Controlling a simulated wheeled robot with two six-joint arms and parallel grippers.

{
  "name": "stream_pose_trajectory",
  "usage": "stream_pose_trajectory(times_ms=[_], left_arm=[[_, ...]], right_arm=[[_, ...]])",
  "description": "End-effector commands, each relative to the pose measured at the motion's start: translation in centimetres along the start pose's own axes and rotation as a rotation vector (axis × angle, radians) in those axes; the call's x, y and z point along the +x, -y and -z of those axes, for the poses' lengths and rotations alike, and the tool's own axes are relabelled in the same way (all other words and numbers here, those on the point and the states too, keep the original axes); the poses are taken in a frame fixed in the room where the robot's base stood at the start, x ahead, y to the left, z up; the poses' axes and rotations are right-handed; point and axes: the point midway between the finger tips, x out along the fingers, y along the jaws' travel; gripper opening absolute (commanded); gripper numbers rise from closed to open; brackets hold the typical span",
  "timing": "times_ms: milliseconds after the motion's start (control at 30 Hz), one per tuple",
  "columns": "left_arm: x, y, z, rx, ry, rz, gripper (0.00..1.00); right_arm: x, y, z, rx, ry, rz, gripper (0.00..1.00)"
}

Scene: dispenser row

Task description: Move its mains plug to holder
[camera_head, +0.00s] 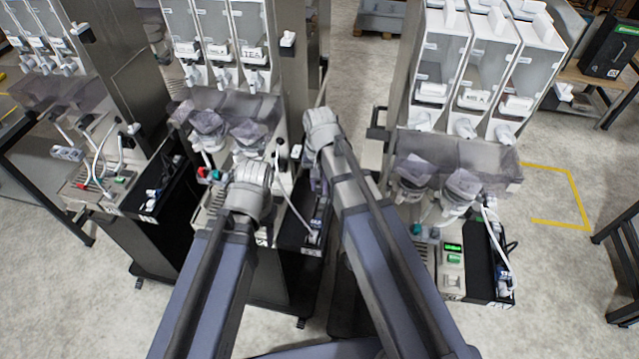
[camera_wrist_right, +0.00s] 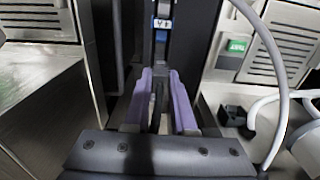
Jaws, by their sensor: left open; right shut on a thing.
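My right gripper (camera_wrist_right: 160,105) has its purple fingers closed around a narrow dark thing, which looks like the mains plug, mostly hidden between them. In the head view it points down over the black side tray (camera_head: 296,243) of the middle dispenser stand. A blue and white labelled part (camera_wrist_right: 161,24) lies just beyond the fingertips. My left gripper (camera_head: 247,212) is open over the middle stand's front, its fingers largely hidden by its own wrist. I cannot tell which part is the holder.
Dispenser stands are at left, middle and right (camera_head: 468,190), with black side trays and white cables. A white cable (camera_head: 283,178) hangs beside my right wrist. In the wrist view a pale hose (camera_wrist_right: 272,60) curves at right. Open floor (camera_head: 555,260) lies at right.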

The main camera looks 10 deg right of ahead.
Motion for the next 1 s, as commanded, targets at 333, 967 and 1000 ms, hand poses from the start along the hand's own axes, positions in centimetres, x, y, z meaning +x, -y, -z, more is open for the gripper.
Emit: stream_pose_trajectory(times_ms=[333,967,1000], left_arm=[[-0.70,0.07,-0.04,0.000,0.000,0.000,0.50],[-1.00,0.09,-0.06,0.000,0.000,0.000,0.50],[-1.06,0.10,-0.06,0.000,0.000,0.000,0.50]], right_arm=[[-0.70,0.00,0.00,0.000,0.000,0.000,0.00],[-1.00,0.00,0.00,0.000,0.000,0.000,0.00],[-1.07,0.00,0.00,0.000,0.000,0.000,0.00]])
